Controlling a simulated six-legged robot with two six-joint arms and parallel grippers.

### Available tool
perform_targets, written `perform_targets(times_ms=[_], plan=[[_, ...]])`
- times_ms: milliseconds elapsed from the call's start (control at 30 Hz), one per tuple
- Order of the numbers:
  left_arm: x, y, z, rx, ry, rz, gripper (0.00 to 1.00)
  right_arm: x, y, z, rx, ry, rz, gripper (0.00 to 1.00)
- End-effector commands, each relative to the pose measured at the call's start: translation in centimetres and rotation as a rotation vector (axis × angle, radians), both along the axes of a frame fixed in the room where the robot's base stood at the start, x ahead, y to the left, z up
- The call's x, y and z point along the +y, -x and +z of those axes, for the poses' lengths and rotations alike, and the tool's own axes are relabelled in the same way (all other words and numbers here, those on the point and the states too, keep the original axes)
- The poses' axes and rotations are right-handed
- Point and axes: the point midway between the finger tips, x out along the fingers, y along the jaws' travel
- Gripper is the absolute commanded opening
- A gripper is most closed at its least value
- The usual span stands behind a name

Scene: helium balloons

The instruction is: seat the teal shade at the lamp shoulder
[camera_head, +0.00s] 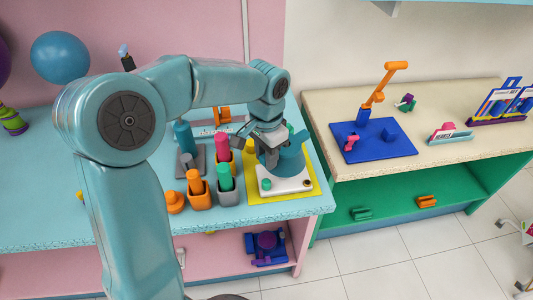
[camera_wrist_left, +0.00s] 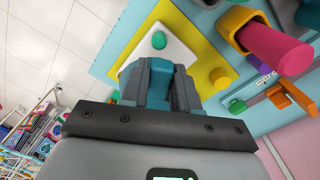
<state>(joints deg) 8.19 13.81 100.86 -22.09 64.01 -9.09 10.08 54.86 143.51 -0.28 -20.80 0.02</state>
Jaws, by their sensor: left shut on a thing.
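The teal shade (camera_head: 290,161) is between the fingers of my left gripper (camera_head: 268,140), over the lamp's white base (camera_head: 286,184). In the left wrist view the gripper (camera_wrist_left: 157,88) is shut on a teal part of the shade (camera_wrist_left: 158,68). The white base (camera_wrist_left: 176,50) with a green button (camera_wrist_left: 159,40) shows just beyond the fingertips. The lamp shoulder is hidden behind the shade and gripper, so I cannot tell whether the shade touches it. My right gripper is not in view.
The lamp stands on a yellow mat (camera_head: 255,191) near the right end of the teal table. Several cups with coloured pegs, including a grey cup (camera_head: 228,197), stand close on its left. A beige table (camera_head: 340,105) with a blue board (camera_head: 384,148) is on the right.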

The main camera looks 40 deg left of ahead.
Motion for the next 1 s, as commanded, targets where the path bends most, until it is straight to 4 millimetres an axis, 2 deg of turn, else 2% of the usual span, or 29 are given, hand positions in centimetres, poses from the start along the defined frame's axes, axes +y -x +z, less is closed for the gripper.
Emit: perform_targets(times_ms=[767,800,867,900,1000], plan=[[0.0,0.0,-1.8,0.0,0.0,0.0,0.0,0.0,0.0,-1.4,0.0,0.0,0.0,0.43],[0.0,0.0,-1.8,-0.001,0.0,0.0,0.33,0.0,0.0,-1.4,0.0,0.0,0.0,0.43],[0.0,0.0,-1.7,0.0,0.0,0.0,0.52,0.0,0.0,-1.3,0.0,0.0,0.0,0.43],[0.0,0.0,-1.7,0.0,0.0,0.0,0.59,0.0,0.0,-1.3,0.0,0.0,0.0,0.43],[0.0,0.0,-1.7,0.0,0.0,0.0,0.59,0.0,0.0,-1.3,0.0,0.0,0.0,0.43]])
